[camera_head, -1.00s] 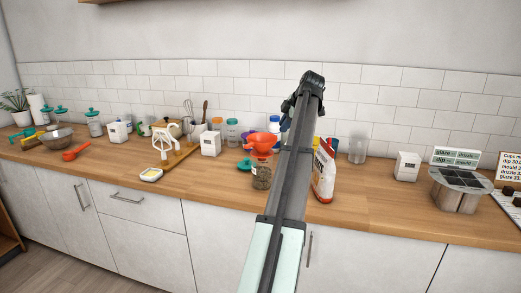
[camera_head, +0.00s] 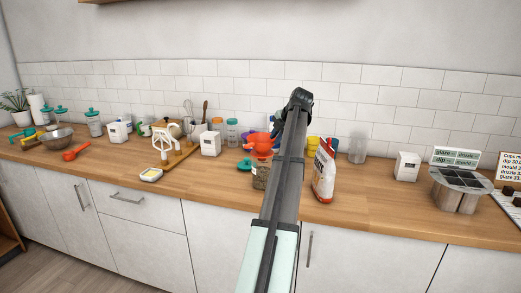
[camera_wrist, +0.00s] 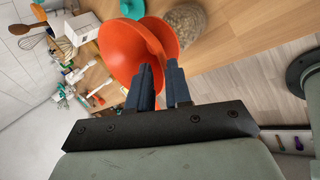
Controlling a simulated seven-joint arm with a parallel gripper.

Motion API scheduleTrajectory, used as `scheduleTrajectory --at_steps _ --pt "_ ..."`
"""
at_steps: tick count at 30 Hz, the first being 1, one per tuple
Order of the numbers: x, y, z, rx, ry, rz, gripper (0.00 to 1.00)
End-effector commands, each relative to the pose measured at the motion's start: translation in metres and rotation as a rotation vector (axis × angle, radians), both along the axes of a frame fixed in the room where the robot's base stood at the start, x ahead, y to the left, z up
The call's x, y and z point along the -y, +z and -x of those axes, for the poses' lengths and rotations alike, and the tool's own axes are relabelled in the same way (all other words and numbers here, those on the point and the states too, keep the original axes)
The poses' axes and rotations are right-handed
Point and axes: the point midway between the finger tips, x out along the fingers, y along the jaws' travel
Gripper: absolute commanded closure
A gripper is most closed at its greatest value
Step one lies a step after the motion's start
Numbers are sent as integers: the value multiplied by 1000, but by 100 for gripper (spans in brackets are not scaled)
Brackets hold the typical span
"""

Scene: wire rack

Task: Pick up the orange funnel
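The orange funnel (camera_head: 258,143) is on the counter just left of my arm in the head view, by the jar with brown contents (camera_head: 261,174). It fills the upper middle of the wrist view (camera_wrist: 118,48), close beyond my fingertips. My gripper (camera_wrist: 160,72) has its two dark fingers a small gap apart, and orange shows at the gap. The frames do not show clearly whether the fingers press on the funnel. In the head view my arm hides the fingers. The jar also shows beside the funnel in the wrist view (camera_wrist: 186,28).
A teal lid (camera_head: 244,165) lies left of the jar. A flour bag (camera_head: 324,170) stands right of my arm. Clear jars (camera_head: 232,132) and a white canister (camera_head: 210,144) stand left of the funnel. The counter front (camera_head: 385,211) on the right is clear.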

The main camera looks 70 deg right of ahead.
Motion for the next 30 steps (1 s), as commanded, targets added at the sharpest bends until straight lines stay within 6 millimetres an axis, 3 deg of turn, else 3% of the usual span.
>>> scheduleTrajectory --at_steps 13,22,30 --pt "7 -22 -14 1 0 -1 81" --pt "16 -52 -34 1 -1 -3 81" --pt "17 -56 -36 0 -1 0 81"
